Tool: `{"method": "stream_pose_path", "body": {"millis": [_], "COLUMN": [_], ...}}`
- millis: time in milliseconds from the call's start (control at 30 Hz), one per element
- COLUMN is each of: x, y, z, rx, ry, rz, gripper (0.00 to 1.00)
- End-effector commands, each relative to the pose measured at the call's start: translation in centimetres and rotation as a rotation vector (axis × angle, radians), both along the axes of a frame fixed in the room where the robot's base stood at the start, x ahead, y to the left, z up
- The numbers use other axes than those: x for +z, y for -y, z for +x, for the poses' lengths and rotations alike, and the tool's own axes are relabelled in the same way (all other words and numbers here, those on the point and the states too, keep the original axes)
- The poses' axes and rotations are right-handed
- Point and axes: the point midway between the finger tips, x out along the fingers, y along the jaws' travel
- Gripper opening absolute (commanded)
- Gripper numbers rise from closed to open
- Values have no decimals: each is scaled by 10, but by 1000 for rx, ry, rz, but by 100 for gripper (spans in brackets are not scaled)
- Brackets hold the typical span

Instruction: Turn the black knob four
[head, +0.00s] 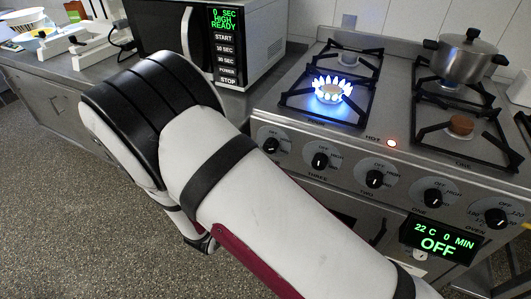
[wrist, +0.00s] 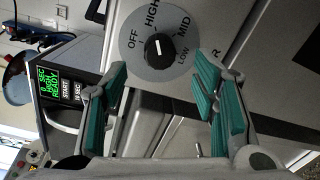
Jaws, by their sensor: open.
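A black knob (wrist: 160,48) on a grey round dial marked OFF, HIGH, MID and LOW faces my gripper in the wrist view. A letter R shows on the panel to its right; the rest of that label is hidden. The knob has a white pointer line; I cannot tell exactly which mark it points to. My gripper (wrist: 162,76) is open, its teal fingers on either side of the picture, with the knob ahead between the tips and apparently untouched. In the head view the leftmost stove knob (head: 270,145) is next to my arm, which hides its label.
Knobs labelled THREE (head: 320,160), TWO (head: 375,178) and ONE (head: 433,196) continue rightward. A blue flame (head: 332,90) burns on the front left burner, and a red light (head: 392,143) glows. A pot (head: 464,58) stands at the back right. A microwave (head: 252,45) is left of the stove.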

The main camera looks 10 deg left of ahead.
Motion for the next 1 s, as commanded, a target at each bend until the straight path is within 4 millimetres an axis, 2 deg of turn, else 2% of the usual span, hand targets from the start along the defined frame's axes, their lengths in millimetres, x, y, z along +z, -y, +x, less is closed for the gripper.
{"method": "stream_pose_path", "body": {"millis": [33,200,400,1000], "x": [0,2,2,5], "y": [-5,-15,-20,-18], "z": [-11,-37,-54,-55], "rx": [3,2,0,-12], "ry": [-1,-1,-1,-1], "rz": [0,0,0,3], "gripper": [54,54,54,54]}}
